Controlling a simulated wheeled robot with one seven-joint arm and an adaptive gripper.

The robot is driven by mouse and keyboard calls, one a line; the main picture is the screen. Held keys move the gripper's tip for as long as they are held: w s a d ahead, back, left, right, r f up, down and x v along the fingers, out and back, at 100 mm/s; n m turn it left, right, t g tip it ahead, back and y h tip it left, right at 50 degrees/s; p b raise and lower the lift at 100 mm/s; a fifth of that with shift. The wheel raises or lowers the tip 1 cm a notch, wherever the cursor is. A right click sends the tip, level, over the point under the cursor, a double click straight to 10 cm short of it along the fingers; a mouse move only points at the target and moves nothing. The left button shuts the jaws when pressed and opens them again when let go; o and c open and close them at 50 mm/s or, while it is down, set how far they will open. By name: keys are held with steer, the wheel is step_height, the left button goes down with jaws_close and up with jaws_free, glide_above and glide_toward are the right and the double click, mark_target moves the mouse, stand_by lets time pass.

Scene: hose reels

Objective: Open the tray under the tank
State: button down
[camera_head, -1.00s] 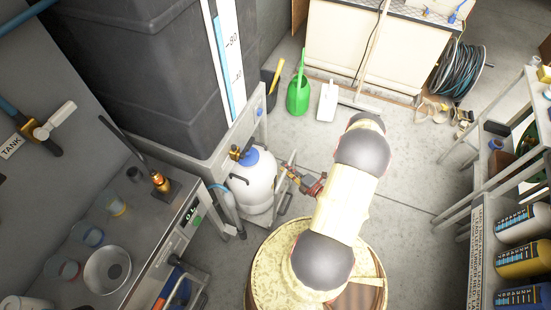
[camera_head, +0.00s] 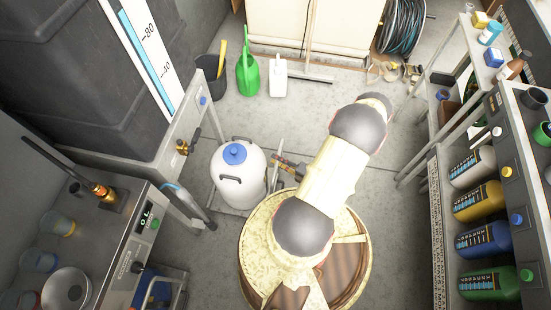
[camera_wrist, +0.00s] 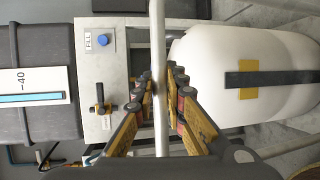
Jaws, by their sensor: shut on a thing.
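The dark tank (camera_head: 90,90) with a level scale stands on a grey metal stand (camera_head: 186,128). A tray (camera_head: 240,211) is out in front of the stand, bearing a white container (camera_head: 238,185) with a blue cap. The container hides most of the tray. The tray's handle (camera_wrist: 158,50) is a pale bar, upright in the wrist view. My gripper (camera_wrist: 160,88) is shut on this handle, with a finger on each side of it. In the head view my gripper (camera_head: 279,163) is small, to the right of the container.
A black bin (camera_head: 210,80), a green watering can (camera_head: 247,76) and a white jug (camera_head: 278,78) stand behind the container. A workbench (camera_head: 110,235) is at left. Shelves with bottles (camera_head: 478,200) line the right. Bare floor (camera_head: 400,235) lies between.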

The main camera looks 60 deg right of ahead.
steer(key=c, duration=1.8)
jaws_free()
steer(key=shift+s, duration=0.15)
steer(key=s+r, duration=0.2)
steer(key=s, duration=0.9)
steer(key=shift+s, duration=0.3)
